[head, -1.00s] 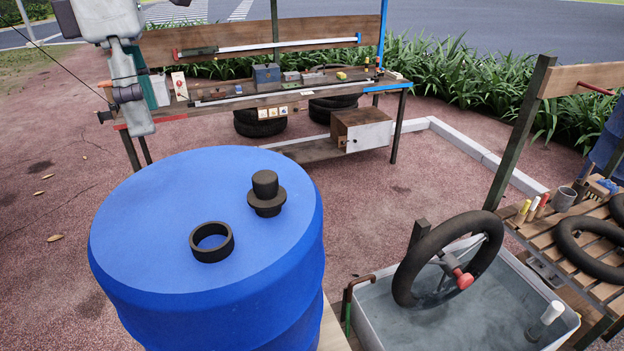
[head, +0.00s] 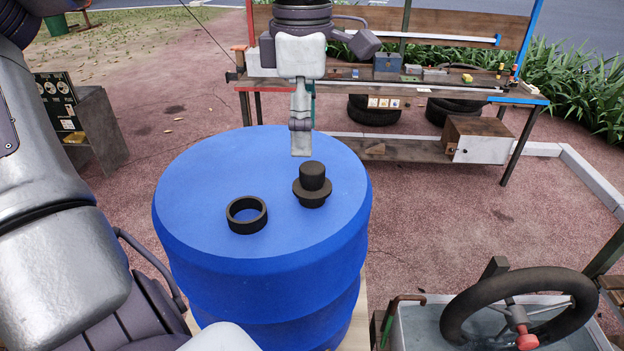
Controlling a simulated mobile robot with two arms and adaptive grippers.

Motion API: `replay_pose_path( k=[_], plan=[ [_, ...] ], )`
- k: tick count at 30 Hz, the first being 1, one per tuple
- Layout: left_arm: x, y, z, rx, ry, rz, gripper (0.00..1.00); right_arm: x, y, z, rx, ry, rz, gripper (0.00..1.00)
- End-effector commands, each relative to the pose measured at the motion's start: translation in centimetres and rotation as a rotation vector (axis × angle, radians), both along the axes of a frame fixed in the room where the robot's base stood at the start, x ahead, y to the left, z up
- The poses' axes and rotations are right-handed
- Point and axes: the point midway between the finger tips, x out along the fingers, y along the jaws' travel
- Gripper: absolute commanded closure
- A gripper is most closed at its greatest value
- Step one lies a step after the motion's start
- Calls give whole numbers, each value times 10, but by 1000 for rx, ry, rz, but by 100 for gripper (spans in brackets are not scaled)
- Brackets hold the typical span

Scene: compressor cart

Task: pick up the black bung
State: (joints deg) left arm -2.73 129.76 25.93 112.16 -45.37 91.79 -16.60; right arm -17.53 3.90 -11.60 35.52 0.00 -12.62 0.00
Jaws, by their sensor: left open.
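The black bung (head: 313,184) stands upright on the blue drum top (head: 200,185), right of its middle. It has a knob above a wide flange. A black ring (head: 247,214) lies to its left on the same drum top, apart from it. My left gripper (head: 301,150) points down just behind and above the bung, with a small gap in the picture. I see it edge-on, with one finger hiding the other. It is open, and nothing shows in it. My right gripper is not in view.
A wooden workbench (head: 350,86) with small items stands behind the drum. At the lower right is a water tub (head: 418,328) with a black wheel (head: 470,310) over it. A grey cabinet (head: 95,130) stands at the left. The red ground right of the drum is clear.

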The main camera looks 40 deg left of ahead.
Motion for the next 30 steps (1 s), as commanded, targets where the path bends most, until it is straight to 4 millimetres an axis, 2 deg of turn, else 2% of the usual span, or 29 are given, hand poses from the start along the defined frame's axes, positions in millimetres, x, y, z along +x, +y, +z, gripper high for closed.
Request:
replay_pose_path(
  k=[3,10,14,18,26,30],
  plan=[
    [0,0,-14,-1,0,0,33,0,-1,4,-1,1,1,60],
    [0,-3,-30,-1,4,-1,33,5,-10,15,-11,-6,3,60],
    [2,-7,-49,-2,5,-2,33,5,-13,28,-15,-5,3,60],
    [2,-7,-67,-1,2,0,33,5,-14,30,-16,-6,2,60],
    [3,-7,-72,-1,-1,1,33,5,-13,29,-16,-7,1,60],
    [3,-7,-72,0,-1,1,53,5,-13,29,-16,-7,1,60]
  ],
)
